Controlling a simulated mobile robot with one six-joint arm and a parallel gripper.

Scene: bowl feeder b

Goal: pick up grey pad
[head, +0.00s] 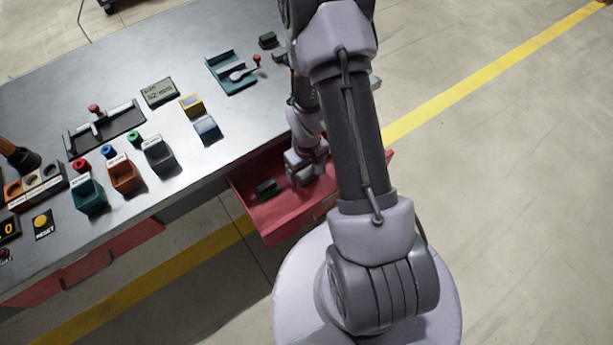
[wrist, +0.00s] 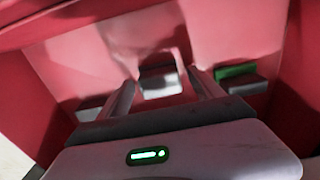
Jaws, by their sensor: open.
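The red drawer (head: 283,216) stands open, and my gripper (head: 303,178) reaches down into it. In the wrist view my gripper (wrist: 162,80) is open, its two fingers pointing at the drawer floor. A pale grey pad-like piece (wrist: 160,87) shows between and beyond the fingertips. I see no contact with it. Another grey piece (wrist: 89,106) lies left of the fingers, partly hidden by the left one. At the right lies a grey block (wrist: 248,86) beside a green piece (wrist: 235,71). In the head view my gripper hides part of the drawer's contents.
The drawer's red walls (wrist: 300,75) stand close around my gripper. A dark green piece (head: 266,188) lies in the drawer's left part. The grey bench top (head: 225,125) above carries a teal fixture (head: 226,66), small bins and buttons. The floor at right is clear.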

